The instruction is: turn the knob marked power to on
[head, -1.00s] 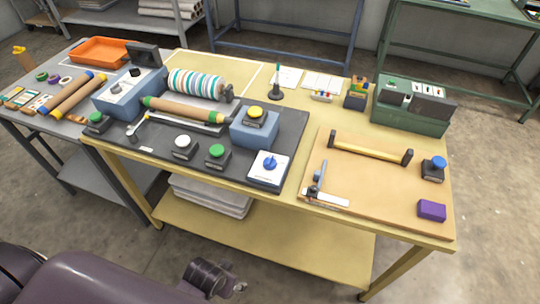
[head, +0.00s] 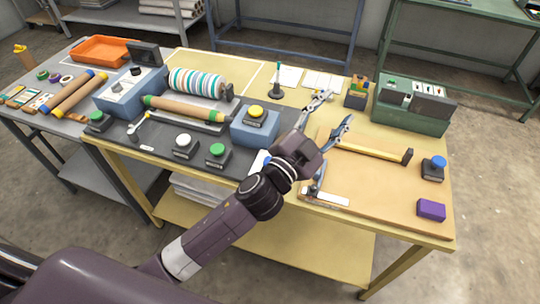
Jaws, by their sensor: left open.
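A white-faced control box (head: 259,163) sits at the front right corner of the dark press mat; only a sliver of its white face shows, and my left arm hides the rest. The earlier frame shows a blue knob on that face; it is hidden now. No power marking is readable at this size. My left gripper (head: 337,108) is open and empty, with its fingers spread and pointing up and away, over the area between the blue block and the tan board. Its wrist is just right of the white-faced box. My right gripper is not in view.
A blue block with a yellow button (head: 255,112) stands behind the box. Green (head: 217,152) and white (head: 183,143) buttons are to its left.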

